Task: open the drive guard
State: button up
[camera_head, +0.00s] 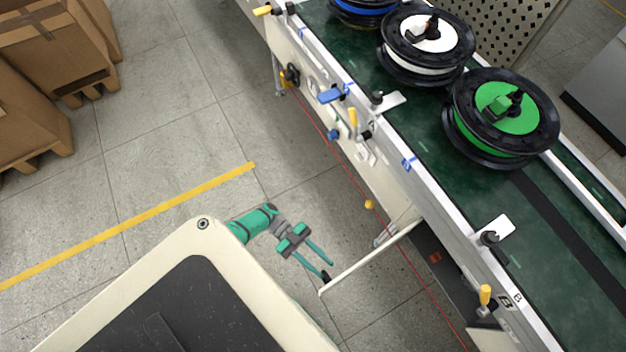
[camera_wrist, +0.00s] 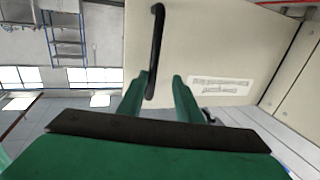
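The drive guard (camera_head: 370,259) is a cream panel, seen nearly edge-on in the head view. It stands swung out from the conveyor's side, with a dark opening (camera_head: 440,262) beside its hinge end. In the wrist view the guard's face (camera_wrist: 225,45) fills much of the picture, with a pale label and a black bar handle (camera_wrist: 157,45). My green gripper (camera_head: 322,268) is close to the guard's free end, its fingers apart. In the wrist view the handle's lower end lies between my open fingers (camera_wrist: 160,78), nearer the left one. I cannot tell whether they touch.
The conveyor (camera_head: 420,150) carries several black spools, including a green one (camera_head: 505,112) and a white one (camera_head: 428,45). Yellow and blue knobs stick out along its side. Cardboard boxes (camera_head: 45,60) stand at upper left.

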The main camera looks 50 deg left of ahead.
jog(key=shift+s+a, duration=0.2)
jog(key=shift+a, duration=2.25)
jog(key=shift+a, duration=0.1)
